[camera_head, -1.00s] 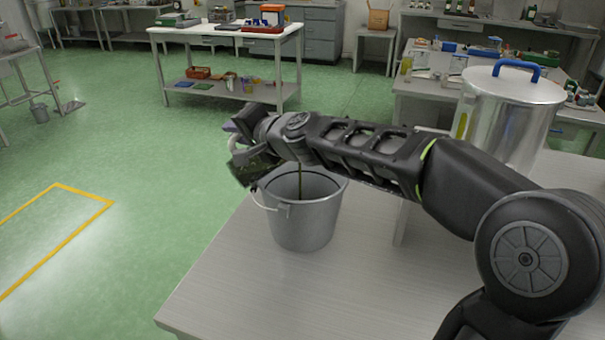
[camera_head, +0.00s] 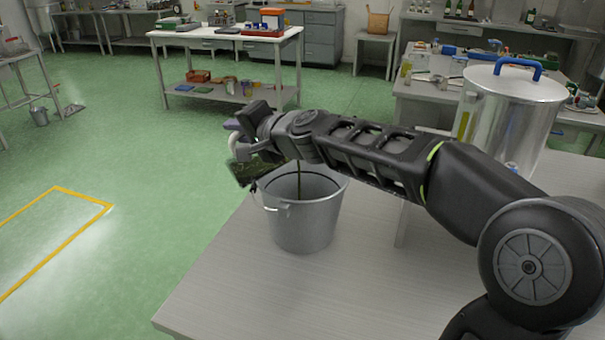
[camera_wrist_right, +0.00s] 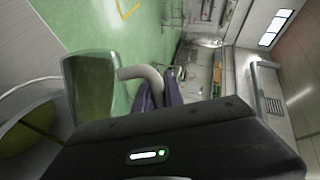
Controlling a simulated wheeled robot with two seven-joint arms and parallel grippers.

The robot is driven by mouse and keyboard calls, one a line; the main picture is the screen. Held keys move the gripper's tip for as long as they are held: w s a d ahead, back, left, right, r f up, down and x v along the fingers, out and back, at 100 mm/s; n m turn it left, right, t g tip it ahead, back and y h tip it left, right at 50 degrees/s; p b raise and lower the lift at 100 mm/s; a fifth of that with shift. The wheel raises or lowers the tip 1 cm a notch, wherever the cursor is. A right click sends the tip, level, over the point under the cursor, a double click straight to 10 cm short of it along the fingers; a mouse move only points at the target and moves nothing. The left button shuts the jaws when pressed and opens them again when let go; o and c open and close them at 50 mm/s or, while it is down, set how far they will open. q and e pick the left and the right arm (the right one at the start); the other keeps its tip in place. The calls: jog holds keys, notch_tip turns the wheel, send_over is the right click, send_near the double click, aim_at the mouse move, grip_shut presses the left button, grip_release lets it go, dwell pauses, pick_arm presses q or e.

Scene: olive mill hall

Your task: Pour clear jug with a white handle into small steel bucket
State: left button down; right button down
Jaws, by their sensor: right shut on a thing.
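The clear jug (camera_head: 246,172) is tilted far over above the left rim of the small steel bucket (camera_head: 302,225), with dark green liquid inside it. A thin dark stream runs down into the bucket's mouth. The bucket stands upright near the table's left edge. My right gripper (camera_head: 240,133) is shut on the jug's white handle (camera_wrist_right: 146,74); its purple fingers show there in the wrist view. The jug (camera_wrist_right: 90,88) and part of the bucket (camera_wrist_right: 22,150) also show in that view. My wrist hides part of the jug in the head view. My left gripper is out of view.
The pale table (camera_head: 290,300) is clear in front of the bucket. A large steel pot (camera_head: 505,115) with a blue-handled lid stands at the right, behind my arm. Green floor lies open to the left. A white workbench (camera_head: 225,40) stands farther back.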

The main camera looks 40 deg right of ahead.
jog(key=shift+d+m+b, duration=0.25)
jog(key=shift+m+b, duration=0.05)
jog(key=shift+b, duration=0.35)
jog(key=shift+s+d+m+t+y+b, duration=0.2)
jog(key=shift+d+m+b, duration=0.1)
jog(key=shift+d+b, duration=0.5)
jog(key=shift+s+d+m+t+y+b, duration=0.1)
jog(key=shift+d+m+t+y+b, duration=0.25)
jog(key=shift+b, duration=0.6)
jog(key=shift+d+b, duration=0.25)
jog(key=shift+b, duration=0.3)
jog(key=shift+d+f+m+b, duration=0.1)
jog(key=shift+d+m+b, duration=0.05)
jog(key=shift+m+b, duration=0.15)
jog(key=shift+r+p, duration=0.3)
jog(key=a+p, duration=0.1)
jog(key=p, duration=0.1)
jog(key=a+r+n+p, duration=0.1)
jog(key=p, duration=0.2)
jog(key=shift+w+a+r+n+g+h, duration=0.1)
jog(key=shift+w+a+n+g+h, duration=0.05)
jog(key=shift+a+n+g+h, duration=0.15)
jog(key=shift+w+a+f+n+g+h+p, duration=0.1)
jog(key=shift+a+f+n+g+h+p, duration=0.15)
jog(key=shift+a+f+n+p, duration=0.55)
jog(key=shift+d+m, duration=0.25)
jog(key=shift+d, duration=0.05)
jog(key=shift+a+r, duration=0.1)
jog(key=shift+r, duration=0.05)
